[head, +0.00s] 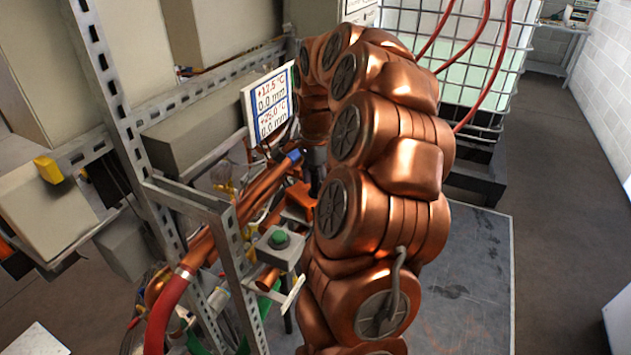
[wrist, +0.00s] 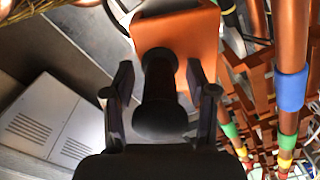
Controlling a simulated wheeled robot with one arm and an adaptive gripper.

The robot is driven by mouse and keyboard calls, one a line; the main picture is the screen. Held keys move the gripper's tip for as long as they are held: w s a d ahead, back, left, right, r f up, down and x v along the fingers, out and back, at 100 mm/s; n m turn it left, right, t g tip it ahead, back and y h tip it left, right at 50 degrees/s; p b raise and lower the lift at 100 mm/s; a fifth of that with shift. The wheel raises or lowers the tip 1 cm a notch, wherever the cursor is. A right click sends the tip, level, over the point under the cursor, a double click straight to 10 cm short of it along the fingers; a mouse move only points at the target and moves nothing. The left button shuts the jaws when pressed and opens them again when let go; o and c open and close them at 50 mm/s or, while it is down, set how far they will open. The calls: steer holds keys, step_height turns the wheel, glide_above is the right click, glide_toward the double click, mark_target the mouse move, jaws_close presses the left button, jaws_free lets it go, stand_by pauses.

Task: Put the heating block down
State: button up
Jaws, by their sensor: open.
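The heating block (wrist: 178,28) is an orange block in the wrist view, with a black knobbed handle (wrist: 160,118) pointing toward the camera. My gripper (wrist: 160,78) is open, with one finger on each side of the handle and a visible gap at both sides. In the head view, an orange piece that looks like the same block (head: 300,198) shows beside the copper pipes, partly hidden by my copper-coloured arm. The block's underside is hidden, so I cannot tell what it rests on.
Copper pipes with a blue band (wrist: 292,90) run close by on the right in the wrist view. A slotted metal frame (head: 230,260), a green-button box (head: 278,243) and a display panel (head: 268,103) stand near the arm. Grey floor (head: 575,200) is clear at right.

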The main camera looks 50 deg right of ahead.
steer(key=shift+r+b, duration=1.6)
steer(key=shift+r, duration=4.5)
steer(key=shift+a, duration=0.1)
steer(key=s+a+f+n, duration=0.2)
steer(key=a+n, duration=0.4)
steer(key=a, duration=0.5)
steer(key=s+a+f+n, duration=0.25)
steer(key=a+n, duration=0.25)
steer(key=a, duration=0.5)
steer(key=s+a+f+n+g, duration=0.1)
steer(key=s+a+f+n, duration=0.4)
steer(key=s, duration=0.3)
steer(key=s+a+f+n, duration=0.5)
steer(key=s, duration=0.4)
steer(key=shift+a+f+g, duration=0.25)
steer(key=shift+a+g, duration=0.15)
